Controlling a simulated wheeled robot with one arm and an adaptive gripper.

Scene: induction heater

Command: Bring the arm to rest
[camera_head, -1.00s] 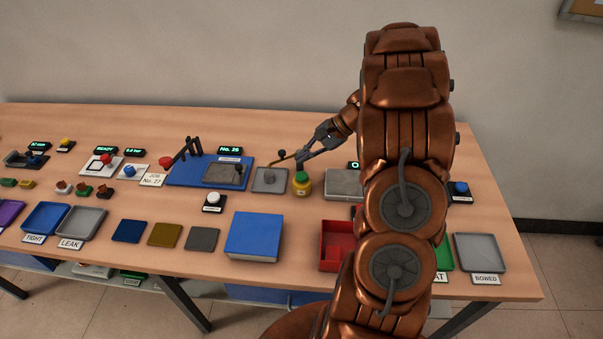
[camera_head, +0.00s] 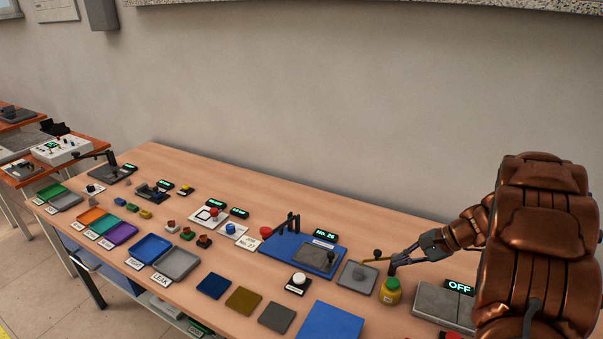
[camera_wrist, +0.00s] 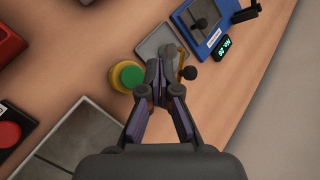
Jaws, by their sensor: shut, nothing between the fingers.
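My gripper (camera_head: 393,268) is at the end of my copper-coloured arm, at the right of the head view, above the wooden bench (camera_head: 205,180). Its fingers are shut and hold nothing. In the wrist view my gripper (camera_wrist: 155,100) points toward a yellow jar with a green lid (camera_wrist: 127,76), which is just left of the fingertips. The jar also shows in the head view (camera_head: 390,291). A grey plate (camera_head: 357,275) with a dark-knobbed brass lever lies just beyond the fingertips. The fingers partly cover the plate in the wrist view. Whether they touch anything is unclear.
A grey box (camera_head: 440,303) with an "OFF" display stands close to my arm. A blue fixture (camera_head: 290,250) with an upright lever is left of the grey plate. Trays and small blocks crowd the bench front. Space above the bench toward the wall is clear.

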